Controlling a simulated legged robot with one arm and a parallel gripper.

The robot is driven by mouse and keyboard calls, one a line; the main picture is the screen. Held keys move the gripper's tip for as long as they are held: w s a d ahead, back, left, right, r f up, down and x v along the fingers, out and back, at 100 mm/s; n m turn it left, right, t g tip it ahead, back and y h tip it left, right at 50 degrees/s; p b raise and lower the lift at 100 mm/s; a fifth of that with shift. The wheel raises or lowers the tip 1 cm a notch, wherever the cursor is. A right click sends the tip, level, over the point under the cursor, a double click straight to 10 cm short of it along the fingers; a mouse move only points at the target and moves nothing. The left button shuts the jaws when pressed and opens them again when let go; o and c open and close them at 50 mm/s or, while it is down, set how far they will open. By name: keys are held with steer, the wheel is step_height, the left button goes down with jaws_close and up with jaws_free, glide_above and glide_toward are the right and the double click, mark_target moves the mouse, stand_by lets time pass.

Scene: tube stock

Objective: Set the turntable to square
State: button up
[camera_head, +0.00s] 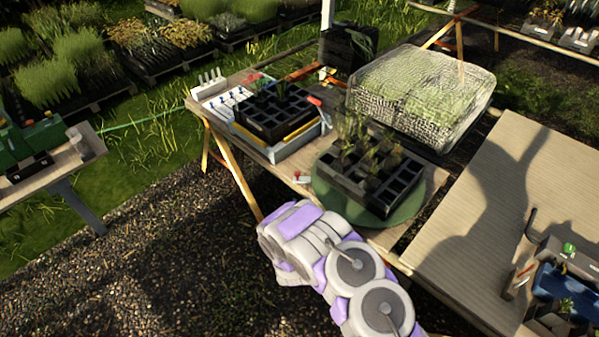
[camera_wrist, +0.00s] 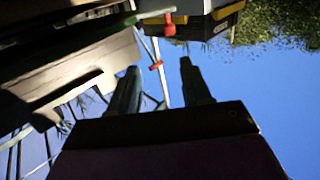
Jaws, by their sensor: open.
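The turntable (camera_head: 408,212) is a green round disc on the wooden bench in the head view. A black cell tray (camera_head: 352,185) with several seedlings sits on it, with some cells empty. The tray looks slightly angled, but I cannot tell exactly how square it is to the bench. A small red-and-white piece (camera_head: 301,177) is by the disc's left edge. My gripper (camera_wrist: 162,82) is open in the wrist view, with nothing between its two dark fingers. A red piece (camera_wrist: 169,24) shows beyond them. My fingers cannot be made out in the head view.
A black seedling tray (camera_head: 277,115) stands stacked on yellow and grey trays left of the turntable. A mesh-covered green block (camera_head: 420,95) is behind it. A wide wooden table (camera_head: 490,190) is at the right. Gravel (camera_head: 150,260) lies open at the front left.

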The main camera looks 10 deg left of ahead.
steer(key=s+a, duration=0.1)
steer(key=a, duration=0.1)
steer(key=b, duration=0.2)
glide_toward(299, 175)
steer(key=w, duration=0.2)
steer(key=w+a+b, duration=0.1)
steer(key=w, duration=0.1)
steer(key=w+a+b, duration=0.1)
steer(key=w, duration=0.1)
steer(key=shift+w+f, duration=0.25)
steer(key=shift+f, duration=0.15)
steer(key=w, duration=0.3)
steer(key=shift+d+r+b, duration=0.15)
steer(key=shift+d+b, duration=0.05)
steer(key=shift+b, duration=0.2)
steer(key=shift+w+d, duration=0.15)
steer(key=shift+w, duration=0.45)
steer(key=shift+a, duration=0.5)
steer(key=shift+c, duration=0.4)
steer(key=shift+d, duration=0.35)
steer(key=c, duration=0.6)
steer(key=shift+a, duration=0.1)
jaws_close()
